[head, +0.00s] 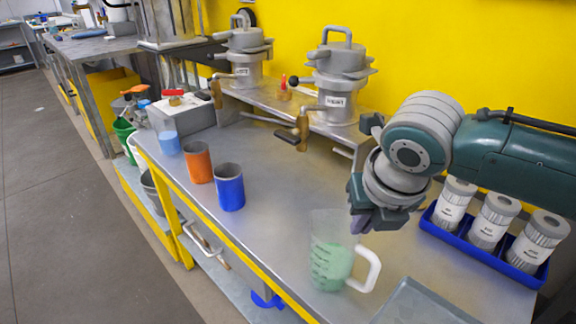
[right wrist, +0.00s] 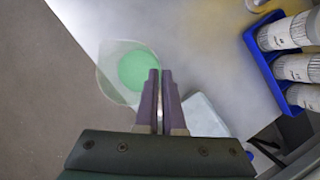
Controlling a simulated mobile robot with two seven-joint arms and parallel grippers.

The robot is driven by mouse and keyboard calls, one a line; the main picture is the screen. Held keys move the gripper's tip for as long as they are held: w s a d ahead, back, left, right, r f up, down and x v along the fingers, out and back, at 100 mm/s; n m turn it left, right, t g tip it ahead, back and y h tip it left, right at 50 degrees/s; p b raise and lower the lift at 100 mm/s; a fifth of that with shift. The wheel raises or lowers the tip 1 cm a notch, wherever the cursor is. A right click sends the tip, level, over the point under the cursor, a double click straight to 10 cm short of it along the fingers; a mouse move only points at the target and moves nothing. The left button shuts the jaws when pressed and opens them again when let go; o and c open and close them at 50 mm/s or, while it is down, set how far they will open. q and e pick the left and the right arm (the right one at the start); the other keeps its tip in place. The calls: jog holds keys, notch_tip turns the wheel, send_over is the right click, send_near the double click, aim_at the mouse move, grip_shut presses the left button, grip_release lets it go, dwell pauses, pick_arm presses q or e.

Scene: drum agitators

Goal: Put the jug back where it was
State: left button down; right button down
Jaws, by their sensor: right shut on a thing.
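The clear jug (head: 331,255) with green liquid and a white handle (head: 368,271) is upright by the bench's front edge. I cannot tell whether its base touches the bench. My right gripper (head: 360,222) points down at the jug's handle side and is shut on the jug. In the right wrist view the fingers (right wrist: 161,88) are nearly together, with the jug (right wrist: 117,73) just beyond them. The exact grip point is hidden. My left gripper is not in view.
A blue cup (head: 229,187), an orange cup (head: 199,162) and a light blue cup (head: 169,143) stand to the left. A blue tray (head: 467,241) of labelled cylinders is at right. A grey tray (head: 428,306) is at the front. The middle of the bench (head: 285,190) is clear.

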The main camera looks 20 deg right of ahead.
jog(key=c, duration=1.5)
grip_release()
jog(key=o, duration=0.5)
jog(key=shift+c, duration=0.2)
